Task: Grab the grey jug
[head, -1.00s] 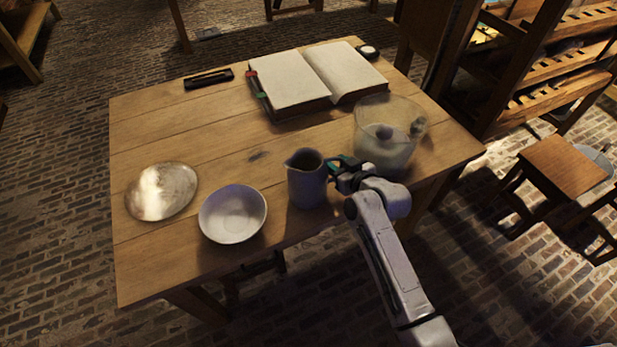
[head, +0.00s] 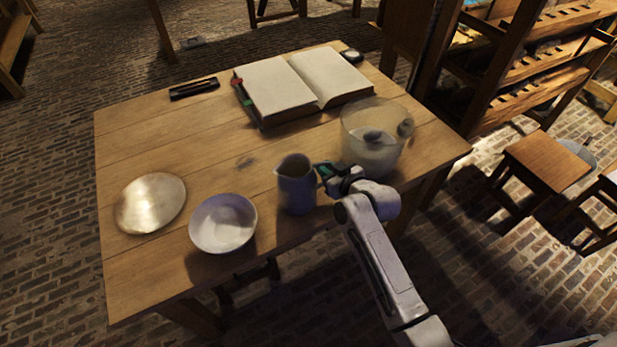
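The grey jug (head: 296,188) stands upright near the front edge of the wooden table, its open mouth and spout at the top. My gripper (head: 325,172) is at the jug's right side, by its handle side, with teal-coloured fingertips close to the jug. The fingers are small and partly hidden by the wrist, so I cannot tell whether they touch the handle or how far apart they are.
A white bowl (head: 222,223) stands left of the jug, and a round metal plate (head: 151,203) lies farther left. A large glass jar (head: 357,140) stands close behind and right of my gripper. An open book (head: 277,88) and a dark case (head: 194,88) lie at the back.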

